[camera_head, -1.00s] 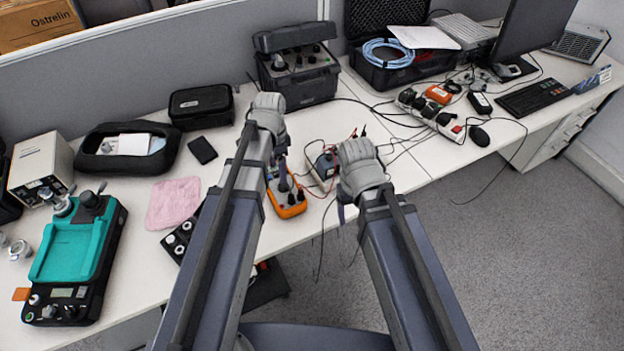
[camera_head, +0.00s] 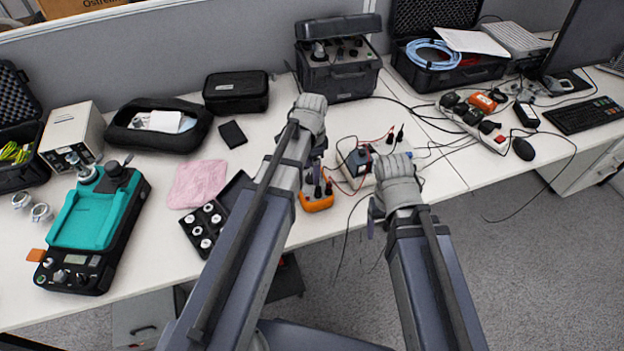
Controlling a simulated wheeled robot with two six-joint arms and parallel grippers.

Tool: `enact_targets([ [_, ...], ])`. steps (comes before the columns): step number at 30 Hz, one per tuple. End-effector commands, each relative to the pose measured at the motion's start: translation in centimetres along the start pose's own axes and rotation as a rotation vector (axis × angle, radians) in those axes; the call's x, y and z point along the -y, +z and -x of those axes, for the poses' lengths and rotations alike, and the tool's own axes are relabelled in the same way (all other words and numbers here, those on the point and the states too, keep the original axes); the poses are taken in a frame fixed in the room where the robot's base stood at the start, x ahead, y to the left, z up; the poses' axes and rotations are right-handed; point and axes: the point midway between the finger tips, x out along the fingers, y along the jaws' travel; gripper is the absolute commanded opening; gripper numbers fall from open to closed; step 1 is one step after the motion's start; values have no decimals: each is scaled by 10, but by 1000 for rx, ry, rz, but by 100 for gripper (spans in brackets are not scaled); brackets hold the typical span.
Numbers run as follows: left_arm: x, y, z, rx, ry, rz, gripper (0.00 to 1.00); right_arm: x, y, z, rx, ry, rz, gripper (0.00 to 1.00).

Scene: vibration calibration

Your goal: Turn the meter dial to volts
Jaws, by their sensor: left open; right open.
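The orange meter (camera_head: 317,202) lies on the desk near its front edge, with probes or plugs standing at its lower end. My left arm and hand cover most of it, and its dial cannot be made out. My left gripper (camera_head: 314,172) is over the upper part of the meter; its fingers show only partly, and I see nothing held in it. My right gripper (camera_head: 374,218) is to the right of the meter, at the desk's front edge, empty and apart from it.
A small device with red and black leads (camera_head: 358,160) stands right of the meter. A black case with round weights (camera_head: 205,226), a pink cloth (camera_head: 197,183) and a teal-topped shaker (camera_head: 96,220) lie left. A power strip (camera_head: 472,122) lies at right, a black instrument case (camera_head: 338,75) behind.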

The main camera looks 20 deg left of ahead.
Motion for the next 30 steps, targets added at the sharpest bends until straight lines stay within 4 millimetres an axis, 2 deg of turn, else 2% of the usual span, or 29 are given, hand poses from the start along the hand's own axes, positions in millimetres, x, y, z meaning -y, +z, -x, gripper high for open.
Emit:
enact_targets([
  [1, 0, 0, -12, 0, 0, 0, 74, 1, -1, -12, 0, 0, 0, 74],
  [4, 0, 0, -19, 0, 0, 0, 74, 2, -1, -19, 0, 0, 0, 74],
  [14, 0, 0, -20, 0, 0, 0, 74, 2, -1, -19, 0, 0, 0, 74],
  [30, 0, 0, -20, 0, 0, 0, 15, 2, -1, -20, 0, 0, 0, 74],
])
